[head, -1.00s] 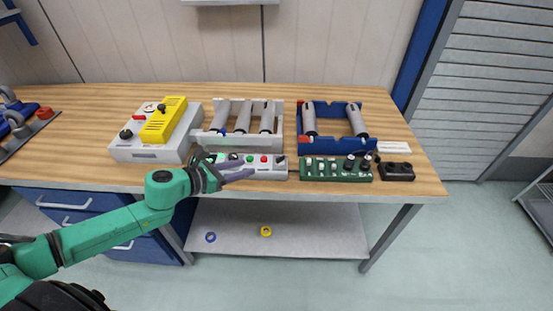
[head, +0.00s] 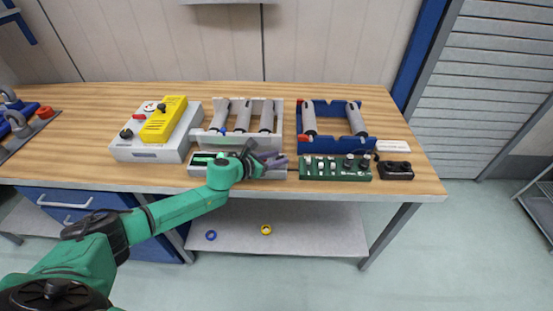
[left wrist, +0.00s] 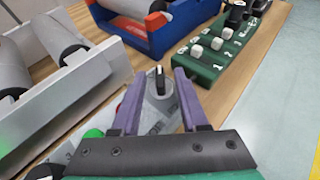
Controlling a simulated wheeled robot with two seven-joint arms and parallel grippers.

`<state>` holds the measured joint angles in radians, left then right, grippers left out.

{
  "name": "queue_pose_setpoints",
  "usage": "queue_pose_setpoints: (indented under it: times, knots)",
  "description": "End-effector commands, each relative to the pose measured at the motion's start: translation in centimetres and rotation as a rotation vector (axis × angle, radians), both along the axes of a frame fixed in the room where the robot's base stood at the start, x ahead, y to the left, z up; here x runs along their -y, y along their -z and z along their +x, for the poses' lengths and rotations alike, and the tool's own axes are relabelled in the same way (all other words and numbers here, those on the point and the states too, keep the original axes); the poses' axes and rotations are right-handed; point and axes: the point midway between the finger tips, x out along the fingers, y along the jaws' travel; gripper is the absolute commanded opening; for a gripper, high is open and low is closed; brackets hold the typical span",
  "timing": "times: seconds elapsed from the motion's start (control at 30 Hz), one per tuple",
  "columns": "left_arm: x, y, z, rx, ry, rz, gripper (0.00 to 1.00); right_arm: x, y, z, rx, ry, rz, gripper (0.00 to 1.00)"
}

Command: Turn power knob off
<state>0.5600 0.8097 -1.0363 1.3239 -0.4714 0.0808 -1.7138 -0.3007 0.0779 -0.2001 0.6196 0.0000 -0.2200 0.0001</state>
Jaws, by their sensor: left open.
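The grey control box (head: 200,169) stands at the front edge of the workbench, partly covered by my left arm. Its black knob (left wrist: 159,80) shows in the left wrist view as a narrow upright handle on a grey base at the box's end. My left gripper (head: 277,162) is over the right end of the box. In the left wrist view its two purple fingers (left wrist: 150,66) are open, one on each side of the knob, with gaps between them and it. In the head view the knob is hidden by the gripper. My right gripper is not in view.
A green switch box (head: 335,175) stands just right of the gripper. Behind are a grey rack (head: 212,142) and a blue rack (head: 350,148) with grey cylinders. A white box with a yellow unit (head: 163,122) is at left. A green button (left wrist: 93,133) is near the left finger.

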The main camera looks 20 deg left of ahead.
Motion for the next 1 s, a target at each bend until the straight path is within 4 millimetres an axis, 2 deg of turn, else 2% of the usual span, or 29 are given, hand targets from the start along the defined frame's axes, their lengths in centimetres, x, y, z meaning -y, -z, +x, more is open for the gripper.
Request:
queue_pose_setpoints:
  times: [0.17,0.2,0.3,0.73,1.0]
  knots:
    - [0.0,0.0,0.0,0.000,0.000,0.000,0.44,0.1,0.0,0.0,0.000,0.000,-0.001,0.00]
    - [0.0,0.0,0.0,0.000,0.000,-0.001,0.36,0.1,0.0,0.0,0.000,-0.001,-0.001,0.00]
    - [0.0,0.0,0.0,0.000,0.000,-0.001,0.00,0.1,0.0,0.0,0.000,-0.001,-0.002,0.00]
    - [0.1,-0.1,-0.1,-0.001,-0.033,-0.002,0.00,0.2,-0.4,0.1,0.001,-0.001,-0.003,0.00]
    - [0.4,-0.3,-0.2,-0.002,-0.176,-0.003,0.00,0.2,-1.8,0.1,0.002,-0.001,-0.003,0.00]
